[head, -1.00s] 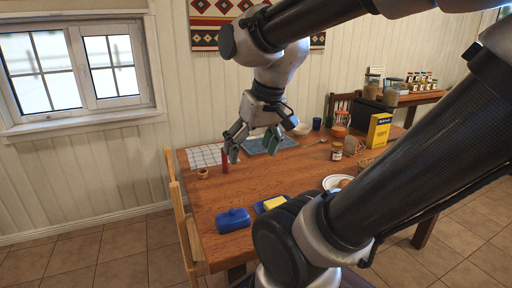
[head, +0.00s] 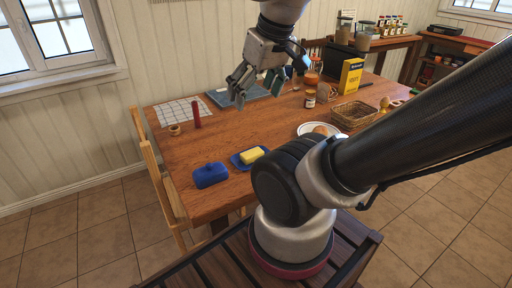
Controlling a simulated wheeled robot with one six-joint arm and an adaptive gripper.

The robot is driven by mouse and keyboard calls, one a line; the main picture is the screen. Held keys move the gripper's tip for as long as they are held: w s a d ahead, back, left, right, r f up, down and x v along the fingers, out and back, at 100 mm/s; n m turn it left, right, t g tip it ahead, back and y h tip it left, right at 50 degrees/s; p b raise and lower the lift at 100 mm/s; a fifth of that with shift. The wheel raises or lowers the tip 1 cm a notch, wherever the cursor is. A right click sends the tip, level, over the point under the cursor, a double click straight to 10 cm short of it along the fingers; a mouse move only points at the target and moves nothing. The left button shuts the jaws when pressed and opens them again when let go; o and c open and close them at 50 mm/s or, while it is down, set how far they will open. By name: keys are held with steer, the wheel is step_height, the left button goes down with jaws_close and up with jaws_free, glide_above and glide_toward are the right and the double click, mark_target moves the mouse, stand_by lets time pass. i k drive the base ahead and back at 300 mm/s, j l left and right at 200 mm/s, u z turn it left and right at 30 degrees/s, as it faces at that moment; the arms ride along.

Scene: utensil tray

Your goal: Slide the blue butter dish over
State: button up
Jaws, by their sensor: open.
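The blue butter dish shows as two pieces near the table's front left edge. Its domed blue lid (head: 210,175) with a knob sits on the wood by itself. Its blue base (head: 236,161) lies just right of the lid and bears a yellow block of butter (head: 252,155). My gripper (head: 254,92) hangs open and empty above the far part of the table, well behind and above the dish, fingers pointing down. It touches nothing.
A red candle (head: 196,114) stands upright beside a small wooden ring (head: 174,130) at the back left. A white plate (head: 304,128), a wicker basket (head: 353,115), a jar (head: 310,98) and a yellow box (head: 350,77) are to the right. The wood behind the dish is clear.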

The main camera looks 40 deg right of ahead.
mark_target(243, 161)
steer(key=z, duration=0.75)
